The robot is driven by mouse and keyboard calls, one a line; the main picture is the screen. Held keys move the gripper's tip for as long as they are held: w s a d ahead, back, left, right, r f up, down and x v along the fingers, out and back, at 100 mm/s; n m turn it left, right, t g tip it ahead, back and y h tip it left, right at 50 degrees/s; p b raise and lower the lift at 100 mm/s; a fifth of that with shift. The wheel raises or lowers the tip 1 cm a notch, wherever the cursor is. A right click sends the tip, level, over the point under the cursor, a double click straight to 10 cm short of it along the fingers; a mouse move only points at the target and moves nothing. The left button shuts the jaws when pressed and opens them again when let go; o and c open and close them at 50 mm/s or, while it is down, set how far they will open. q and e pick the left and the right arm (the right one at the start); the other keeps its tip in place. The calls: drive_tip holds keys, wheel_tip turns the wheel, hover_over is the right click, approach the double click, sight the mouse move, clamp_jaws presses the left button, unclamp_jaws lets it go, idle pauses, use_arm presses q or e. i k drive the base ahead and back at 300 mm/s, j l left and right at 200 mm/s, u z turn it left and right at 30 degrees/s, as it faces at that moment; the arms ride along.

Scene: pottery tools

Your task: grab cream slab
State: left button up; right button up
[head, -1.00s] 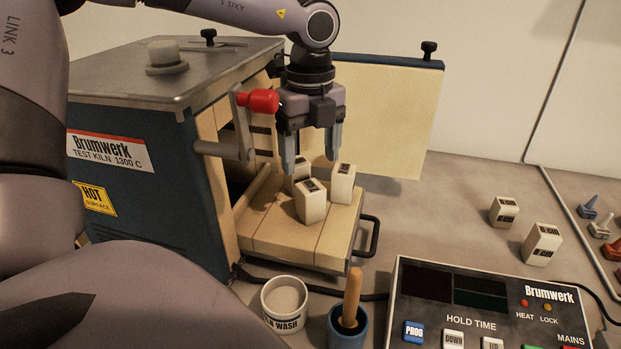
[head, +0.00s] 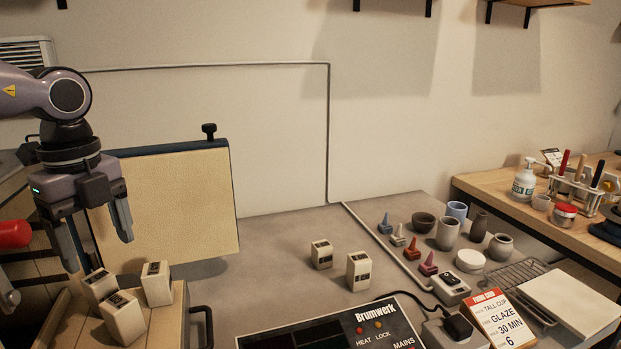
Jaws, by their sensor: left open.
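My left gripper (head: 98,254) is at the far left, fingers pointing down, open and empty. It hangs above the cream blocks (head: 122,318) on the kiln's pulled-out tray (head: 172,330), far from the slab. My right gripper is not in view.
The kiln's open door (head: 180,210) stands behind my left gripper. Two cream blocks (head: 359,271), the control box (head: 335,330), coloured cones, several cups and a wire rack (head: 520,277) lie between. A card (head: 497,318) stands left of the slab. A wooden side table (head: 500,190) is behind.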

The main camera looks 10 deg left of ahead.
sight(582, 310)
drive_tip(key=k+l, duration=0.1)
drive_tip(key=l, duration=0.45)
drive_tip(key=k+l, duration=0.1)
drive_tip(key=l, duration=0.45)
drive_tip(key=k+l, duration=0.1)
drive_tip(key=l, duration=0.4)
drive_tip(key=k+l, duration=0.1)
drive_tip(key=l, duration=0.45)
